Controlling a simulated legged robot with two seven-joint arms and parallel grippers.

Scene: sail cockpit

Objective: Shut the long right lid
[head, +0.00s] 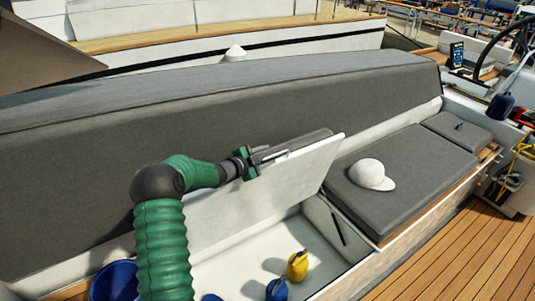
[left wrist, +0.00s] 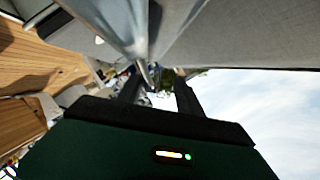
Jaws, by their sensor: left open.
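The long lid (head: 290,180) stands raised in the head view, tilted back toward the grey backrest, its white underside facing me. A strip of its grey cushion shows along the top edge. Below it the white locker (head: 235,268) is open. My left gripper (head: 268,157) is at the lid's upper edge, with its jaws open. I cannot tell whether it touches the lid. In the left wrist view its dark fingers (left wrist: 158,92) stand apart near a pale edge and a grey surface. My green left arm hides part of the lid and locker. My right gripper is out of view.
A yellow object (head: 297,265) and a blue one (head: 277,289) lie in the locker. A blue bucket (head: 114,282) is at lower left. A white cap (head: 371,174) rests on the closed grey seat (head: 400,165) to the right. The wooden deck (head: 470,260) is clear.

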